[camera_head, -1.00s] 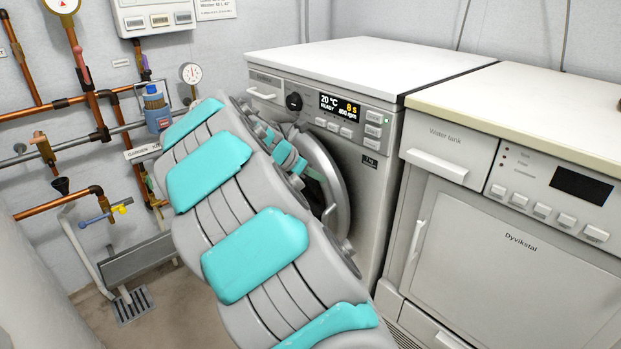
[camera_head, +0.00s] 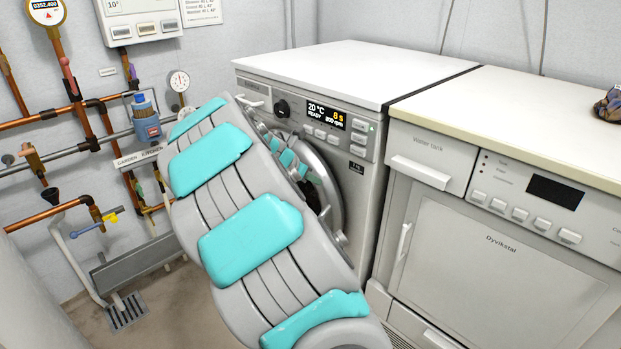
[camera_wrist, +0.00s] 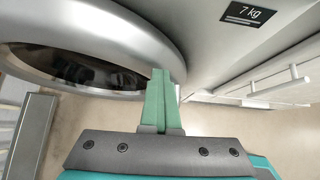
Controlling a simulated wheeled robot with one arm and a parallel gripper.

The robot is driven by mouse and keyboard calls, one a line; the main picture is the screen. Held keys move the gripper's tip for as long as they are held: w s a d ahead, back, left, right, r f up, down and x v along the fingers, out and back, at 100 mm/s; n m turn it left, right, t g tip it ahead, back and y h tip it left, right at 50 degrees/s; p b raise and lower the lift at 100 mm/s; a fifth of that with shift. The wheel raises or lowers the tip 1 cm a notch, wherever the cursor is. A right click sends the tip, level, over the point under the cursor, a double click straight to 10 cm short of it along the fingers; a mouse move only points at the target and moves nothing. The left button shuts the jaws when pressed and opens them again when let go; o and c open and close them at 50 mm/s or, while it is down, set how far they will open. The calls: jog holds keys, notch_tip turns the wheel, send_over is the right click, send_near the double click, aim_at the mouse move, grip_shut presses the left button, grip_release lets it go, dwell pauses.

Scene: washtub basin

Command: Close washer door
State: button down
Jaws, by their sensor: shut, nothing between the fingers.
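The white washer (camera_head: 367,188) stands behind my arm in the head view, with its lit display reading 20 °C and READY. Its round silver door (camera_head: 334,172) is partly hidden by my arm. In the wrist view the door's thick silver rim (camera_wrist: 150,30) and dark glass (camera_wrist: 75,68) fill the upper left. I cannot tell how far the door stands from the washer front. My gripper (camera_wrist: 164,74) is shut and empty, its green fingertips at or close beside the lower right edge of the rim. Contact is not clear.
A second white machine (camera_head: 490,240), marked Dyvikstal, stands close on the right, its handle (camera_head: 404,241) jutting out. Copper pipes and valves (camera_head: 50,215) line the left wall. A grey trough (camera_head: 135,262) and floor drain (camera_head: 127,312) lie below them.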

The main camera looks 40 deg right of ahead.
jog(key=shift+d+r, duration=0.1)
jog(key=shift+d, duration=0.05)
jog(key=a+r, duration=0.6)
jog(key=a, duration=0.5)
jog(key=shift+s+a+r+p, duration=0.3)
jog(key=shift+s+a+p, duration=0.05)
jog(key=shift+s+p, duration=0.05)
